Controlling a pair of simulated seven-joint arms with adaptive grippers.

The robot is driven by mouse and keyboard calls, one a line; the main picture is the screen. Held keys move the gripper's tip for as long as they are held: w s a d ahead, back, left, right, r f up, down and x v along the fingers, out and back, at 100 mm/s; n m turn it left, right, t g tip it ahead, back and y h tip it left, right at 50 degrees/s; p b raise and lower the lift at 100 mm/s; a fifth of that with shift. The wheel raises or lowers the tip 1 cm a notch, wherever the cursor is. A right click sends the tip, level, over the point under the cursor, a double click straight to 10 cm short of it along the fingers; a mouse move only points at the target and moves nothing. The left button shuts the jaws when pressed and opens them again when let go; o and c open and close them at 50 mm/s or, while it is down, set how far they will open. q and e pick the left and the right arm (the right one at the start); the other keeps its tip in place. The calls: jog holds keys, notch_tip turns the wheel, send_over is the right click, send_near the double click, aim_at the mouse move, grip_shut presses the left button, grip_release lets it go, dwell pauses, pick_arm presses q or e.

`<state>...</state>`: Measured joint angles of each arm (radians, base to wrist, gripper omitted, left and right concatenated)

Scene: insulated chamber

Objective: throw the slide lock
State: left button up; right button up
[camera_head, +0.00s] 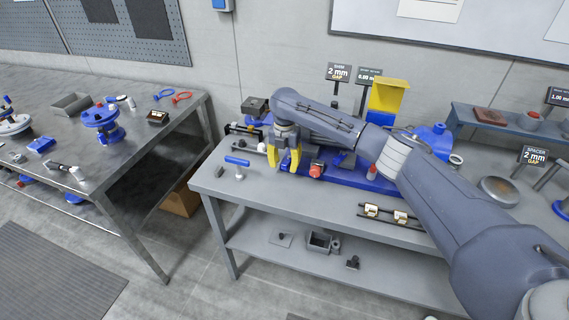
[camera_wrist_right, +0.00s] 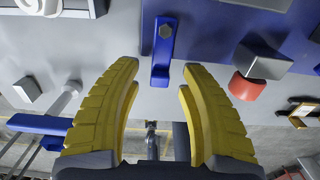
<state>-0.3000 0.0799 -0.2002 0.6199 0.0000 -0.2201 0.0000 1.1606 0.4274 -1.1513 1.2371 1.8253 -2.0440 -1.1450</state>
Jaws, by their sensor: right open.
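My right gripper (camera_head: 284,162) is over the left part of the grey bench, open, with its yellow fingers pointing down. In the right wrist view the open fingers (camera_wrist_right: 162,68) stand on either side of a narrow blue lever (camera_wrist_right: 161,72) with a hex bolt head, at the edge of a blue plate (camera_wrist_right: 215,25). The fingers look apart from the lever; contact cannot be told. My left gripper is not in view.
A blue T-handle (camera_head: 237,161) stands left of the gripper. A red-ended grey block (camera_head: 316,171) is close on its right. A rail with cream blocks (camera_head: 400,216) lies near the front edge. My right arm covers much of the bench.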

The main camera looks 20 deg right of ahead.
jog(key=shift+c, duration=0.2)
grip_shut()
jog(key=shift+w, duration=0.1)
jog(key=m, duration=0.2)
jog(key=w+a+m, duration=0.1)
jog(key=m, duration=0.1)
jog(key=shift+a, duration=0.15)
jog(key=m, duration=0.1)
jog(key=w+m, duration=0.1)
jog(key=shift+w+a+m, duration=0.1)
jog(key=shift+a+m, duration=0.2)
jog(key=m, duration=0.1)
jog(key=w+m, duration=0.1)
jog(key=m, duration=0.1)
jog(key=shift+w+a+m, duration=0.2)
jog(key=shift+w+m, duration=0.05)
jog(key=shift+m, duration=0.05)
jog(key=shift+w+d+m, duration=0.1)
jog(key=shift+w+m, duration=0.35)
jog(key=shift+m, duration=0.5)
jog(key=shift+w+m, duration=0.4)
jog(key=shift+m, duration=0.55)
